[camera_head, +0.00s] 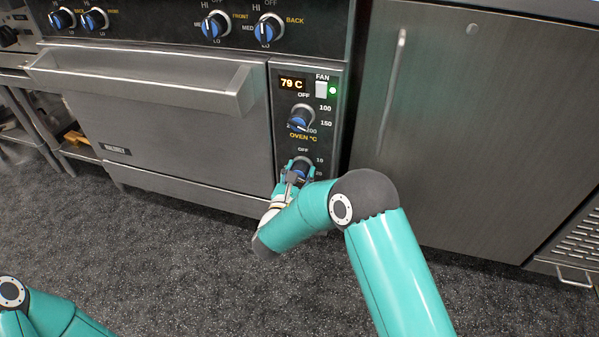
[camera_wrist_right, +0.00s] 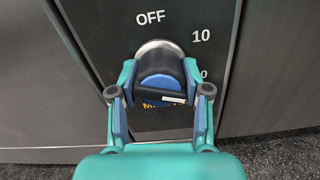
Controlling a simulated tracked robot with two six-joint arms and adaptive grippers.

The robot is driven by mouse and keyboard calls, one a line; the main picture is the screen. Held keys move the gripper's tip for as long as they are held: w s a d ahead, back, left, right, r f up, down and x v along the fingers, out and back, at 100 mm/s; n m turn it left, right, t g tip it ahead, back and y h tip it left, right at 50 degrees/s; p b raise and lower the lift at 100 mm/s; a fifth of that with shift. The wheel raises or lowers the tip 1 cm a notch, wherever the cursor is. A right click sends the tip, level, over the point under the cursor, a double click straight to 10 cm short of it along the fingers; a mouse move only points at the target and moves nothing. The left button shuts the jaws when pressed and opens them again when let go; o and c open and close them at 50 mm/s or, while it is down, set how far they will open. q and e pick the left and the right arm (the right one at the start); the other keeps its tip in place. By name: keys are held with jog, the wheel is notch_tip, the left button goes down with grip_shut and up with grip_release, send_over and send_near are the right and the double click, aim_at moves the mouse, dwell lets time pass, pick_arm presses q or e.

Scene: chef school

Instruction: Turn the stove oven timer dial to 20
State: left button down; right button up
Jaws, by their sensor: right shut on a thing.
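The timer dial (camera_head: 302,167) is the lowest knob on the oven's control panel, black with a blue face. In the right wrist view the dial (camera_wrist_right: 160,82) sits between the fingers of my right gripper (camera_wrist_right: 158,92), which is shut on it from both sides. My right gripper (camera_head: 297,174) also shows at the dial in the head view. OFF is printed above the dial and 10 at its upper right; a lower number is partly hidden. A small white mark shows at the dial's lower right. Yellow lettering below is mostly covered. My left gripper is out of view.
The oven temperature knob (camera_head: 300,118) is just above, under a display (camera_head: 292,84) reading 79 C and a fan switch (camera_head: 321,90). The oven door handle (camera_head: 150,82) juts out at left. A steel cabinet (camera_head: 480,130) stands at right. Speckled floor (camera_head: 180,260) is clear in front.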

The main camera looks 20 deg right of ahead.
jog(key=shift+m, duration=0.8)
jog(key=o, duration=1.2)
jog(key=shift+c, duration=0.2)
jog(key=v, duration=1.2)
jog(key=shift+f, duration=0.1)
